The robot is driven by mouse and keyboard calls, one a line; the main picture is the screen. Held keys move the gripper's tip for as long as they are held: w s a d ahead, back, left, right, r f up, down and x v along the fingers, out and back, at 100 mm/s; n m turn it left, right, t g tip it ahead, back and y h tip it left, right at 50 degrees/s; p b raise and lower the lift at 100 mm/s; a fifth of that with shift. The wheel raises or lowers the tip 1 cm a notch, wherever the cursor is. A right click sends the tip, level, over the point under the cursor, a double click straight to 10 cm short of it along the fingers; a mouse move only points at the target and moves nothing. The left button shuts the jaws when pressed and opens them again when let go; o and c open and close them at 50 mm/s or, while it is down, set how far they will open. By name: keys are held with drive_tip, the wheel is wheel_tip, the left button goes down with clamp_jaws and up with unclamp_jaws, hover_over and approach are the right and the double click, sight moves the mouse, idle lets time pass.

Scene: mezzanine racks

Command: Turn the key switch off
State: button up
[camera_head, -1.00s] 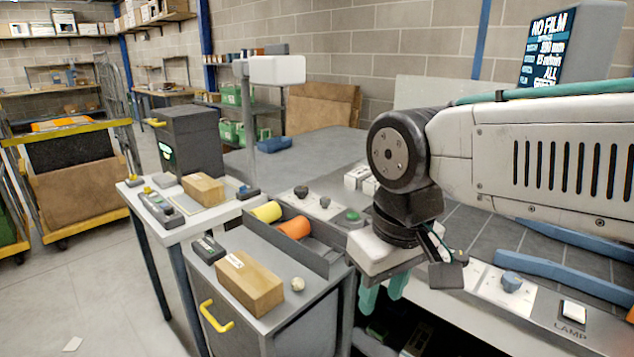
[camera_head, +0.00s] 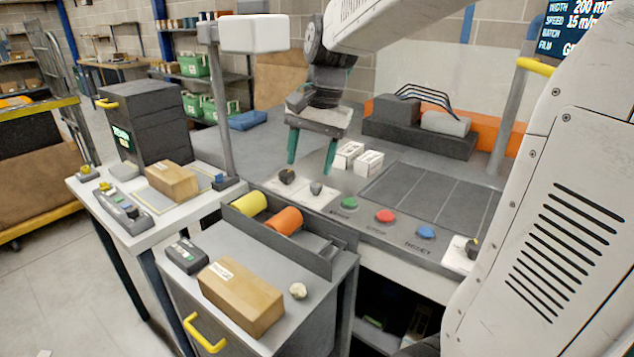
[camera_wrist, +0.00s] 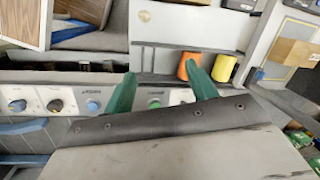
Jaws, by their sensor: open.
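My gripper (camera_head: 311,166) is open and empty, its two green fingers pointing down over the left end of the machine's control panel. It also shows in the wrist view (camera_wrist: 160,72). A black knob (camera_head: 287,176) and a small grey knob (camera_head: 316,188) sit on a pale plate by the fingertips; I see no contact. Another dark knob (camera_head: 472,247) is on a pale plate at the panel's right end. Which of these is the key switch, and how it is turned, is too small to tell.
Green (camera_head: 350,203), red (camera_head: 385,215) and blue (camera_head: 425,232) buttons line the panel. Two white boxes (camera_head: 358,158) stand behind the fingers. A grey tray (camera_head: 334,262) with yellow and orange rolls, and a cardboard box (camera_head: 241,297), lie on the cabinet in front.

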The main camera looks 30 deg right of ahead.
drive_tip(key=w+d+f+m+y, duration=0.1)
drive_tip(key=w+d+f+m, duration=0.1)
drive_tip(key=w+d+m, duration=0.3)
drive_tip(key=w+d+f+m, duration=0.1)
drive_tip(key=w+d+f, duration=0.2)
drive_tip(key=w, duration=0.4)
drive_tip(key=m+t+y, duration=0.1)
drive_tip(key=m, duration=0.6)
approach(317, 184)
drive_tip(key=f, duration=0.2)
drive_tip(key=x, duration=0.7)
drive_tip(key=shift+w+a, duration=0.3)
drive_tip(key=shift+a, duration=0.05)
drive_tip(key=c, duration=1)
